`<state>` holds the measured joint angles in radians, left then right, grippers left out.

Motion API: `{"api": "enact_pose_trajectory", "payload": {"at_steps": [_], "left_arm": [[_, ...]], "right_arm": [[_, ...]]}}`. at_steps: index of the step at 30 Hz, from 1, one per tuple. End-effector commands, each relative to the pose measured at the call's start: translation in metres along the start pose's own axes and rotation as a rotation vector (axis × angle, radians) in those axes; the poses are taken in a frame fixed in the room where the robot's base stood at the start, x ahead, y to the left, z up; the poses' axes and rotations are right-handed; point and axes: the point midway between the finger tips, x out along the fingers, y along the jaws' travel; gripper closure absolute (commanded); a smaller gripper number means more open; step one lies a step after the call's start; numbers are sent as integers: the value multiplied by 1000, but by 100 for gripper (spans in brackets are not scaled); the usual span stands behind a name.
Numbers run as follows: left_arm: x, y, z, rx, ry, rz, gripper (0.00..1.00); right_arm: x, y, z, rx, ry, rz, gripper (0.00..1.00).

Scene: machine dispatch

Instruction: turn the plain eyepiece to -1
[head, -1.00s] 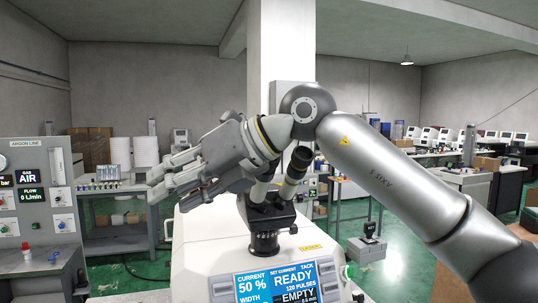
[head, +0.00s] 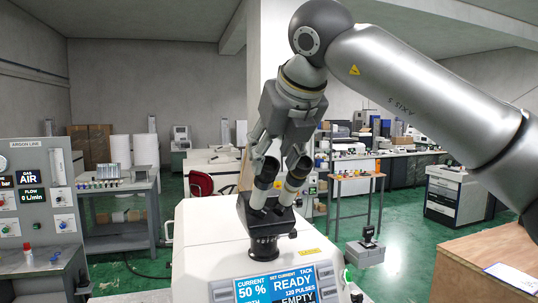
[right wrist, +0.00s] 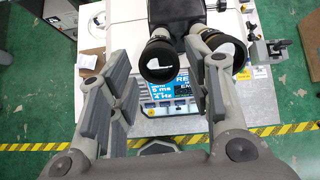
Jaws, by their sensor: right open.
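The microscope (head: 264,215) on the white machine has two dark eyepieces, a left one (head: 266,174) and a right one (head: 297,174). My right gripper (head: 277,158) is open above them, pointing down. In the right wrist view, the left eyepiece (right wrist: 158,58) shows between my open fingers (right wrist: 157,85), nearer the right finger. The right eyepiece (right wrist: 224,50), with a pale band, lies beyond the right finger, partly hidden by it. I cannot tell surely which eyepiece is the plain one, cannot read a scale, and see no clear contact. My left gripper is not in view.
The white machine (head: 200,235) has a blue display (head: 275,288) showing 50 % and READY. An argon panel (head: 35,190) stands at the left.

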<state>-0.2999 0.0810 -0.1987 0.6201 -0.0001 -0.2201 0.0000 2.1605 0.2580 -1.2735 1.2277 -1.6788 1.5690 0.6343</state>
Motion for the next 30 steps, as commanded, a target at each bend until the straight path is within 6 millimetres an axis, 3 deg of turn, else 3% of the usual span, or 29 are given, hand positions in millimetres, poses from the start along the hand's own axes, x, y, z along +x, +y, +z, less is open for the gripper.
{"api": "enact_pose_trajectory", "payload": {"at_steps": [7,17,25,30], "left_arm": [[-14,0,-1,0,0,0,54],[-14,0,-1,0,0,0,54],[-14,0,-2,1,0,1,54],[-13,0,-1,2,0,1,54]], "right_arm": [[28,0,1,-1,1,1,54],[34,0,0,-1,-1,1,54],[33,0,0,-1,-1,1,86],[34,0,0,-29,-1,4,87]]}}
